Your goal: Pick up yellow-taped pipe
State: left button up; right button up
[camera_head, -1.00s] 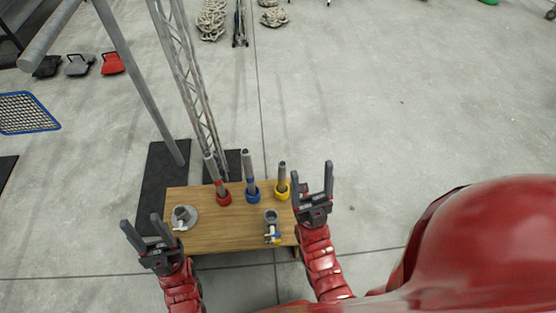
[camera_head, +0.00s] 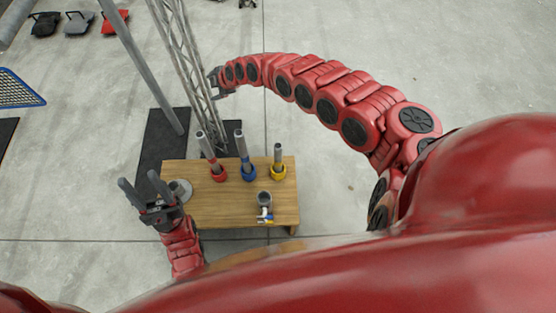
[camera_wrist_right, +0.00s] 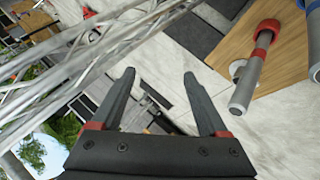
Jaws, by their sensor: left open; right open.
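The yellow-taped pipe (camera_head: 278,154) stands upright in a yellow ring holder at the right of the wooden table (camera_head: 225,212). The blue pipe (camera_head: 240,150) and the red pipe (camera_head: 208,152) stand to its left. My right gripper (camera_head: 212,86) is beyond the table, beside the metal truss, well away from the yellow-taped pipe. In the right wrist view its jaws (camera_wrist_right: 159,76) are open and empty. My left gripper (camera_head: 139,180) is open and empty at the table's left edge, partly covering the grey round flange (camera_head: 181,187). The yellow-taped pipe does not show in the right wrist view.
The lattice truss (camera_head: 183,65) and a slanted grey pole (camera_head: 138,62) rise behind the table; the truss is close to my right gripper. A grey valve fitting (camera_head: 264,202) sits at the table's front right. The floor to the right is mostly clear.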

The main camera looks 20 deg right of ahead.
jog(key=s+d+f+n+g+h, duration=0.3)
jog(key=s+d+g, duration=0.1)
jog(key=s+d, duration=0.45)
jog(key=s+d+f+n+g+h, duration=0.2)
jog(key=s+d+f+g, duration=0.15)
jog(key=s+d, duration=0.5)
jog(key=shift+t, duration=0.25)
jog(key=f+b, duration=0.1)
jog(key=f, duration=0.1)
jog(key=f+b, duration=0.3)
jog(key=b, duration=0.1)
jog(key=shift+s+a+f, duration=0.35)
jog(key=shift+f, duration=0.05)
notch_tip(320, 180, down, 5)
jog(key=shift+f+b, duration=0.2)
jog(key=shift+b, duration=0.35)
notch_tip(320, 180, down, 6)
jog(key=shift+a+r+b, duration=0.1)
jog(key=shift+r+b, duration=0.05)
jog(key=shift+b, duration=0.35)
grip_shut()
jog(key=shift+w, duration=0.1)
